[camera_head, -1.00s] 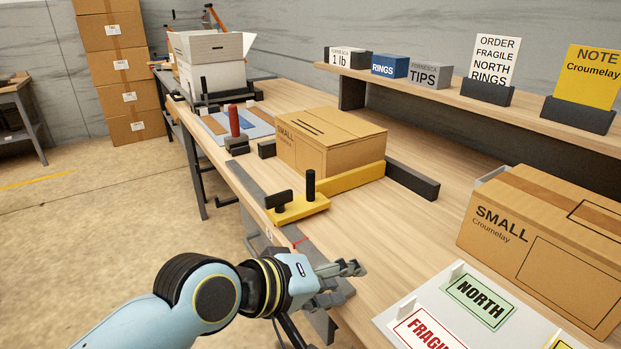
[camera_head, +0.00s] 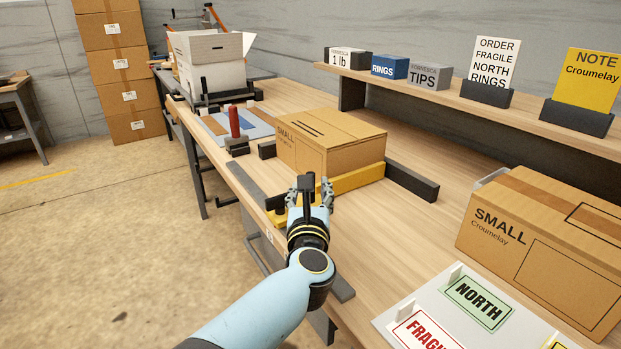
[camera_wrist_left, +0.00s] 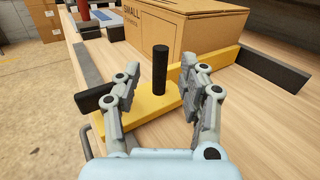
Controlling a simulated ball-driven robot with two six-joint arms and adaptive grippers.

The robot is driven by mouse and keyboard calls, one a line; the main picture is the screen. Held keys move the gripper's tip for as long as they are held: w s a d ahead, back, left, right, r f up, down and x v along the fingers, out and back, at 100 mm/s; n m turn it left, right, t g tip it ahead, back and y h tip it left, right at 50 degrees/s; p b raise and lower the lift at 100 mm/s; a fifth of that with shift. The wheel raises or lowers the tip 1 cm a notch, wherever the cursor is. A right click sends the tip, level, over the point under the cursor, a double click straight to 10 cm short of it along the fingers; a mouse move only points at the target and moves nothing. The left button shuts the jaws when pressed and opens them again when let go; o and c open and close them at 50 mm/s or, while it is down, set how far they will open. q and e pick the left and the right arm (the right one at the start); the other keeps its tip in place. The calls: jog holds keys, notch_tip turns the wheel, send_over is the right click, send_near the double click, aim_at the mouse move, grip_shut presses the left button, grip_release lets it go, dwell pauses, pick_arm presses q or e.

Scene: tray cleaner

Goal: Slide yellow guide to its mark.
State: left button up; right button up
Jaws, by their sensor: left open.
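The yellow guide (camera_head: 358,180) lies on the bench along the near side of a closed box marked SMALL (camera_head: 335,140). Its near plate is partly hidden behind my left gripper (camera_head: 309,188). In the left wrist view the guide (camera_wrist_left: 150,108) carries an upright black post (camera_wrist_left: 160,70) and a dark clamp knob (camera_wrist_left: 93,97) at its left. My left gripper is open, with a finger on each side of the post and gaps visible between. No mark for the guide shows clearly now. My right gripper is not in view.
A dark stop bar (camera_head: 412,182) lies to the right of the box. A second SMALL carton (camera_head: 540,240) and a label tray (camera_head: 402,310) are at the right. A red-handled tool (camera_head: 235,125) stands farther back. A shelf (camera_head: 440,88) runs along the wall.

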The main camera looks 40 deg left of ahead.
aim_at(311, 201)
pick_arm(q)
jog(key=x, duration=0.5)
grip_shut()
